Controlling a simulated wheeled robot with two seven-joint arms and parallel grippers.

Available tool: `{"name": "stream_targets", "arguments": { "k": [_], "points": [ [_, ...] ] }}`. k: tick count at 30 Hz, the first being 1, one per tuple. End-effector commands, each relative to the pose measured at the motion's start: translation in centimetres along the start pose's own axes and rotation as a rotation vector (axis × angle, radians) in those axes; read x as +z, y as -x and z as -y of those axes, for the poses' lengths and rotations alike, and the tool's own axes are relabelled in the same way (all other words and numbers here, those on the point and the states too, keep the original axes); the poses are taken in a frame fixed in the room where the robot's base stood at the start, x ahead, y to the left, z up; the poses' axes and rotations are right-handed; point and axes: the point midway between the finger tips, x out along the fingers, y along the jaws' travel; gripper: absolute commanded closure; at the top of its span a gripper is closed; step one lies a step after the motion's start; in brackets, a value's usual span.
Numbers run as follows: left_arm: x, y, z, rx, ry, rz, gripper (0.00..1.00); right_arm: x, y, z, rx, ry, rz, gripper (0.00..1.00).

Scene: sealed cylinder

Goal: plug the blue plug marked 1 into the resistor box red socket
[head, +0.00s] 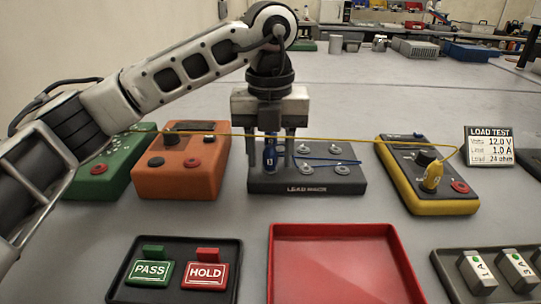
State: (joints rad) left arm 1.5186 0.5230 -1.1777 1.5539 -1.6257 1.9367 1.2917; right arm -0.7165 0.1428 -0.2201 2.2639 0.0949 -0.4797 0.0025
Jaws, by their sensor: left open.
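My left gripper (270,160) points down over the black lead holder (308,186), its fingers open on either side of a blue plug (270,158). The plug stands upright at the holder's left end; its mark is too small to read. A blue lead (325,160) runs right from near it across the holder. An orange box (180,182) with a black knob and a red socket (195,162) stands to the left. A green box (110,180) beyond it also has a red socket (99,169). I cannot read which is the resistor box. My right gripper is out of view.
In front lie a PASS/HOLD tray (225,252), an empty red tray (340,265) and a grey block rack (450,262). A load-test sign (489,146) stands right.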

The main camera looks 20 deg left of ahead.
Motion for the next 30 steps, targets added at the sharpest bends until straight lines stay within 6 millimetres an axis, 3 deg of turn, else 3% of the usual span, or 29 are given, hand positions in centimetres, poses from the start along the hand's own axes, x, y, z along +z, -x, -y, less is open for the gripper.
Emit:
{"name": "stream_targets", "arguments": {
  "k": [8,13,14,30],
  "points": [
    [0.0,0.0,0.0,0.0,0.0,0.0,0.56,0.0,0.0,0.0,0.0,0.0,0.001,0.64],
    [0.0,0.0,0.0,0.0,0.0,0.0,0.98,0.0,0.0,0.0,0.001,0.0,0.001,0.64],
    [0.0,0.0,0.0,0.0,0.0,0.0,1.0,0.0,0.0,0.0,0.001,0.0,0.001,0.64],
    [0.0,1.2,0.0,-0.001,0.0,0.0,1.0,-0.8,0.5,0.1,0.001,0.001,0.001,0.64]
  ]
}}
